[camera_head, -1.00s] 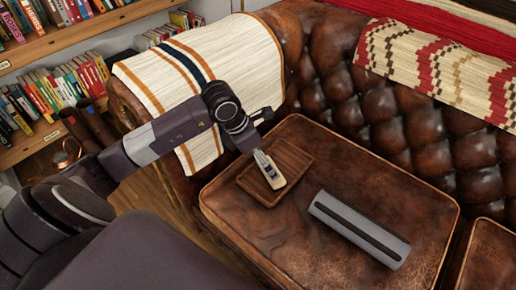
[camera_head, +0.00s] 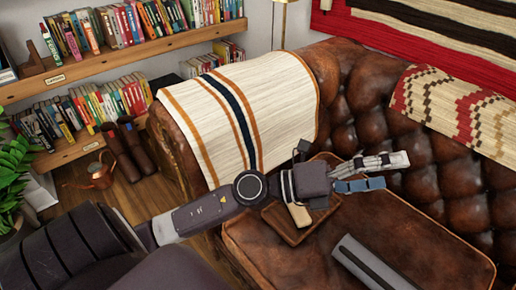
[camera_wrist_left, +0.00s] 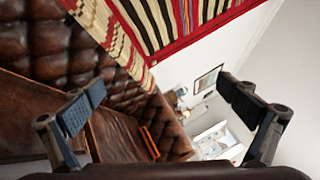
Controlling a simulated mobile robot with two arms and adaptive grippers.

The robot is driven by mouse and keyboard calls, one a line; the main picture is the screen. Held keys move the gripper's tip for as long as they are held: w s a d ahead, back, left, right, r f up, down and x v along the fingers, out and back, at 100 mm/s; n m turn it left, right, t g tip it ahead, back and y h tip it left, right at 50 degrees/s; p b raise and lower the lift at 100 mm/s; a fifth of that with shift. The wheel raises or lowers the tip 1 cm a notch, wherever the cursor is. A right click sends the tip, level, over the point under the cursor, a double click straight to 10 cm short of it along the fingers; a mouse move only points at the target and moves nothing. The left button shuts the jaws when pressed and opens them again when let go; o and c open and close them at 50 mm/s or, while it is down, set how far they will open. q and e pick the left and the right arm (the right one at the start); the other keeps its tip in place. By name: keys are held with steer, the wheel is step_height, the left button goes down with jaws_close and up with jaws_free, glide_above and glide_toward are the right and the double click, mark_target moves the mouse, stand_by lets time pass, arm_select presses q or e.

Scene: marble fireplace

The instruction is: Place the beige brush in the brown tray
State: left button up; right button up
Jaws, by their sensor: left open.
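The brown tray (camera_head: 281,227) lies on the leather sofa seat, partly hidden by my left gripper and wrist. A beige, flat piece that looks like the brush (camera_head: 299,215) shows in the tray area just below my wrist. Its upper part is hidden, so its full pose cannot be told. My left gripper (camera_head: 392,172) is open and points right, above the sofa and past the tray. The left wrist view shows its two fingers spread wide with nothing between them (camera_wrist_left: 160,105). My right gripper is not in view.
A grey box with a dark slot (camera_head: 372,263) lies on the seat right of the tray. The tufted backrest (camera_head: 440,190) is behind my fingers. A striped blanket (camera_head: 240,110) hangs over the armrest. Bookshelves (camera_head: 150,50) and a copper watering can (camera_head: 100,176) are at left.

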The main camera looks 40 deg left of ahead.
arm_select(q)
steer(key=w+a+n+t+y, duration=0.3)
steer(key=a+n+t+y, duration=0.65)
steer(key=n, duration=0.55)
steer(key=s+a+f+n+g+y, duration=0.2)
steer(key=a+f+n+g+y, duration=0.5)
steer(key=a+f+n+y, duration=0.35)
steer(key=s+d+f+n+g+h, duration=0.1)
steer(key=s+f+n+g, duration=0.15)
steer(key=s+f, duration=0.45)
steer(key=s+d+f+n+g+h, duration=0.15)
steer(key=s+f+g, duration=0.25)
steer(key=f, duration=0.6)
steer(key=s+d+f+n+g+h, duration=0.1)
steer(key=s+d+f+g, duration=0.1)
steer(key=s, duration=0.4)
steer(key=s+d+f+g+h, duration=0.1)
steer(key=s+d+f+g, duration=0.1)
steer(key=s, duration=0.4)
steer(key=shift+d+f+n+g, duration=0.2)
steer(key=shift+f+n+g, duration=0.15)
steer(key=shift+f+g, duration=0.5)
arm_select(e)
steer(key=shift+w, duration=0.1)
